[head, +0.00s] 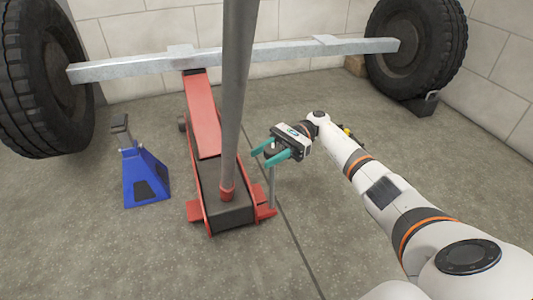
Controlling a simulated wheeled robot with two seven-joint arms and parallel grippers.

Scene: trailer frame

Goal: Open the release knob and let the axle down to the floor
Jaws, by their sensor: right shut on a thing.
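The axle (245,54) is a long grey bar running between two large tyres. It rests over the raised far end of the red floor jack (203,115). A thick grey handle (234,90) rises from the jack's near end. The release knob (271,150) tops a thin upright rod (271,185) at the jack's right side. My right gripper (264,157), with teal fingers, is shut on the knob, whose body is mostly hidden by the fingers. My left gripper is out of view.
A blue stand (146,178) stands on the floor left of the jack, clear of the axle. The left tyre (40,80) and right tyre (415,45) flank the axle. A black chock (420,106) sits at the right tyre. The near floor is clear.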

